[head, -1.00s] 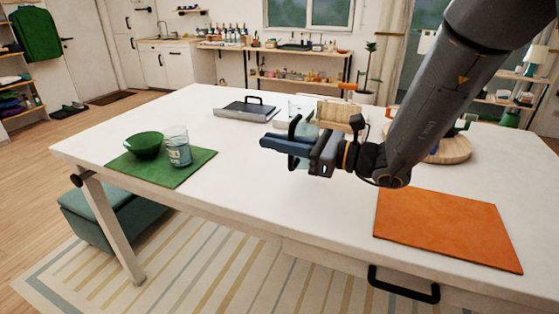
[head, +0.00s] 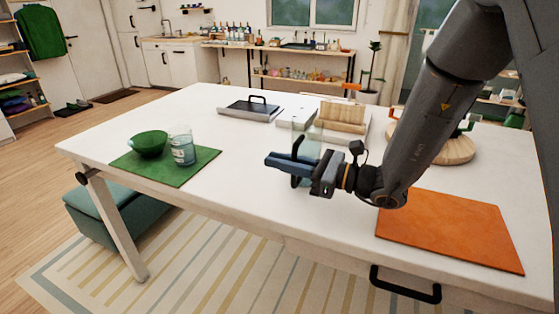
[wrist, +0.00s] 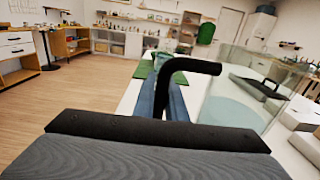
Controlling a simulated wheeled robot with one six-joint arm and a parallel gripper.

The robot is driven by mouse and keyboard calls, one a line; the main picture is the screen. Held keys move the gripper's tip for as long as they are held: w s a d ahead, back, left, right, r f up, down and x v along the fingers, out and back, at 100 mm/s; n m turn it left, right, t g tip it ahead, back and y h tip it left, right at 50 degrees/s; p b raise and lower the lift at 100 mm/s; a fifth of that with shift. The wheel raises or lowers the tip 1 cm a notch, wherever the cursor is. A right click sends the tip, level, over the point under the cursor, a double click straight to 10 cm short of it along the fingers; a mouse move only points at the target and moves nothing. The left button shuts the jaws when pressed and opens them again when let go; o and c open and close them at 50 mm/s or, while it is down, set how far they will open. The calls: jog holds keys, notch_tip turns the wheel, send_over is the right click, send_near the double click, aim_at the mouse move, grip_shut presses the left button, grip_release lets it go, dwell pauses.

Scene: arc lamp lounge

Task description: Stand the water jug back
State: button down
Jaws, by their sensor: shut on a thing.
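The water jug (head: 306,120) is clear glass with a dark handle, partly hidden behind my gripper in the head view. It looks roughly upright over the middle of the white table (head: 240,195). My gripper (head: 283,164) is shut on the jug's handle. In the wrist view the black handle (wrist: 190,66) rises between the blue fingers, and the clear body (wrist: 240,85) with bluish water low inside stands to the right. I cannot tell whether the jug's base touches the table.
A green mat (head: 190,176) at the left holds a green bowl (head: 148,144) and a bluish glass (head: 183,150). An orange mat (head: 450,230) lies front right. A grey tray-like item with a black handle (head: 250,108) and a wooden rack (head: 342,116) stand behind.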

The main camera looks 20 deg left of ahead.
jog(key=c, duration=1.8)
grip_release()
jog(key=s+d+b, duration=0.1)
jog(key=d+b, duration=0.1)
jog(key=d, duration=1)
jog(key=shift+s+r, duration=0.1)
